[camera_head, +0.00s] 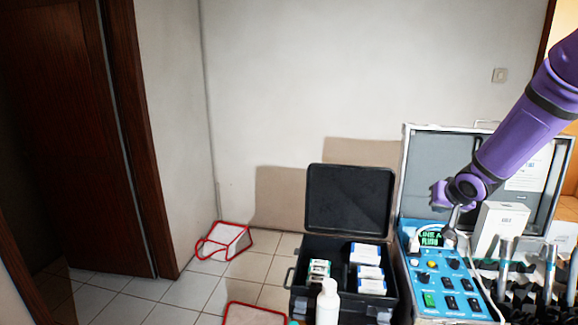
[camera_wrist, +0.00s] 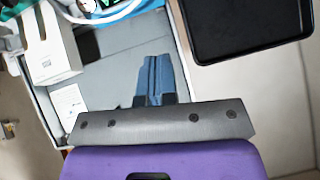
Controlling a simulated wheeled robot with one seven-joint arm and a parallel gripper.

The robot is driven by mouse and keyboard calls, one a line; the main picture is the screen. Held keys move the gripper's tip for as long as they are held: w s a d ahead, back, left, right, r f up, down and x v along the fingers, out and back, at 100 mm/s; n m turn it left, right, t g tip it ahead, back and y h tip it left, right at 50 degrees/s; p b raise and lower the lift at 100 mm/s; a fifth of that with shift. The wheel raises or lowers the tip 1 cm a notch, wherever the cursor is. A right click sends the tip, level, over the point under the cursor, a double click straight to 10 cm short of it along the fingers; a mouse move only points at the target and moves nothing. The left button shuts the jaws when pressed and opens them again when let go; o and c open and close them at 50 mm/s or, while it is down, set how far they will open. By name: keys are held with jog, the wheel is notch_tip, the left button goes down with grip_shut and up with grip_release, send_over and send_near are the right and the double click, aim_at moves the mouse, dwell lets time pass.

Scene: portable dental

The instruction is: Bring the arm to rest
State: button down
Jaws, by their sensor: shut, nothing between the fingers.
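My purple arm (camera_head: 520,125) reaches in from the upper right in the head view. Its far end is in front of the open lid of the silver dental case (camera_head: 425,165), above the blue control panel (camera_head: 440,280). In the wrist view my gripper (camera_wrist: 153,75) has its two blue-grey fingers together, with nothing between them. The grey-lined lid of the silver case (camera_wrist: 105,75) lies behind the fingers. In the head view the fingers are too small to make out clearly.
A white box (camera_head: 499,228) stands by the panel, near several dental handpieces. Left of it is an open black case (camera_head: 350,200) holding small boxes, with a white bottle (camera_head: 328,302) in front. Red-edged trays (camera_head: 226,240) lie on the tiled floor. Open floor is at left.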

jog(key=s+a+r+g+h, duration=0.15)
jog(key=s+a+r, duration=0.25)
jog(key=s+r, duration=1.1)
jog(key=s+a+r+n+g+y, duration=0.1)
jog(key=s+a, duration=0.2)
jog(key=s, duration=0.8)
jog(key=s+a+r+n+g+y, duration=0.1)
jog(key=s+a+n, duration=0.1)
jog(key=s, duration=0.8)
jog(key=shift+s+a, duration=0.4)
jog(key=shift+a, duration=0.4)
